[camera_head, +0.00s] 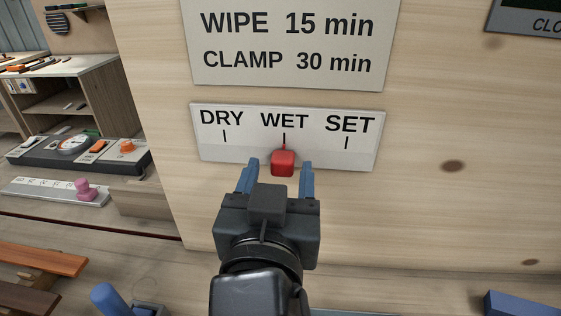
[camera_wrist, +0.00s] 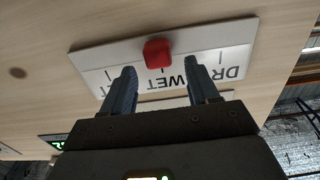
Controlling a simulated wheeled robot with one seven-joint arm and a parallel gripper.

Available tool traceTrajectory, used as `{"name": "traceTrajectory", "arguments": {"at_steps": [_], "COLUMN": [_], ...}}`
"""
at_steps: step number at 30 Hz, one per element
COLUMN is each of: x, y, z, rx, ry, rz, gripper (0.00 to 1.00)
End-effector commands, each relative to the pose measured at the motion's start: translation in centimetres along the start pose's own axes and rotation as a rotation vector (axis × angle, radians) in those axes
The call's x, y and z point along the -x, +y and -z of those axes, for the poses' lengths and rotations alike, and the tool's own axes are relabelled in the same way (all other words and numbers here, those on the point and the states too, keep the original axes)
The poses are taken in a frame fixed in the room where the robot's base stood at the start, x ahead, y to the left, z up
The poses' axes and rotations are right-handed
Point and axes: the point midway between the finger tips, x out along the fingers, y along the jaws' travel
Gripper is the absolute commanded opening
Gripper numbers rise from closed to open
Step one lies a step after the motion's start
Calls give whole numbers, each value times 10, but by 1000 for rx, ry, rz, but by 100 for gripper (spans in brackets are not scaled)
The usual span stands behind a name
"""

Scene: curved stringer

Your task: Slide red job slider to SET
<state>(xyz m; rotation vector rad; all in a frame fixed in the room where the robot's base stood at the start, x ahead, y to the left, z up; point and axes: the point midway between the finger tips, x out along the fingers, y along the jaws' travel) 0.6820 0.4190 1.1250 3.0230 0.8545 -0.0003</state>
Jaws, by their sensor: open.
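The red job slider (camera_head: 283,162) is a small red block at the lower edge of a white label plate (camera_head: 222,155). Its thin pointer lines up with the WET mark, between DRY on the left and SET on the right. My gripper (camera_head: 280,172) is open, with one blue finger on each side of the slider and clear gaps between. In the wrist view the plate appears upside down, the red slider (camera_wrist: 158,53) lies just beyond the fingertips, and my gripper (camera_wrist: 158,75) is open and empty. I cannot tell whether the fingertips reach past the slider's front face.
A sign (camera_head: 290,45) reading WIPE 15 min and CLAMP 30 min is above the plate on the wooden panel (camera_head: 430,200). The panel right of the slider is clear. At left is a bench with a dial console (camera_head: 75,148) and a pink knob (camera_head: 86,190) on a scale.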

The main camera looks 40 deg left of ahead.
Motion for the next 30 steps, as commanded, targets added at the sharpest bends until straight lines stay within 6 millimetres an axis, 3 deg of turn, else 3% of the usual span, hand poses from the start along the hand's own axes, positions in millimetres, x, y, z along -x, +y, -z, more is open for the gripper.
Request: {"name": "traceTrajectory", "arguments": {"at_steps": [6,14,30], "x": [-17,-19,-18], "y": [0,0,0], "z": [0,0,0], "rx": [0,0,0], "ry": [0,0,0], "rz": [-1,0,0], "gripper": [60,60,10]}}
